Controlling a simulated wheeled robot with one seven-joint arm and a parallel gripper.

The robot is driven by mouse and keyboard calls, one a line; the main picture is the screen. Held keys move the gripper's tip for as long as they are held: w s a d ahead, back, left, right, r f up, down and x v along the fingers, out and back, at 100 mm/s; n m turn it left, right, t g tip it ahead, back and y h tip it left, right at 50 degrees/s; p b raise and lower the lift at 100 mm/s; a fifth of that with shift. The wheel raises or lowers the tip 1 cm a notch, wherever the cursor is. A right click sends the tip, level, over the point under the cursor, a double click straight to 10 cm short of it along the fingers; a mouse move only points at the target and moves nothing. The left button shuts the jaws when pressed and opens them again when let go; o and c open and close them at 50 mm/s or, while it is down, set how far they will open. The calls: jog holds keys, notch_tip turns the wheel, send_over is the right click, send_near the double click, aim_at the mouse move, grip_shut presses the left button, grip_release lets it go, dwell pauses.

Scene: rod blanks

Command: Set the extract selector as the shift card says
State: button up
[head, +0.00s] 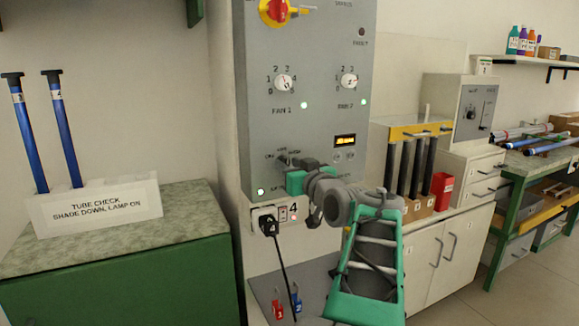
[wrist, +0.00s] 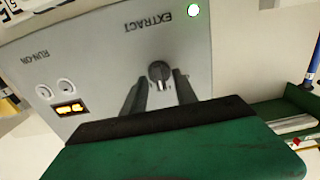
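The extract selector is a small dark round knob (wrist: 160,70) on the grey panel (wrist: 90,60), beside the upside-down word EXTRACT in the wrist view. My gripper (wrist: 159,86) is open, its two dark fingers pointing at the panel, one on either side of the knob, with a visible gap between them. I cannot tell how far the tips are from the panel. In the head view my gripper (head: 292,174) is at the lower left of the panel and hides most of the selector; the small position labels above it are unreadable. I see no card that I can identify as the shift card.
Above are the FAN 1 knob (head: 284,83), the FAN 2 knob (head: 348,81) and a red-and-yellow switch (head: 274,11). An amber display (head: 345,141) is to the right. A black plug (head: 268,223) with a cable is below. A sign (head: 95,209) reads TUBE CHECK, SHADE DOWN, LAMP ON.

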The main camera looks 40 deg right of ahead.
jog(key=v, duration=0.7)
jog(key=shift+s, duration=0.4)
jog(key=shift+a, duration=0.15)
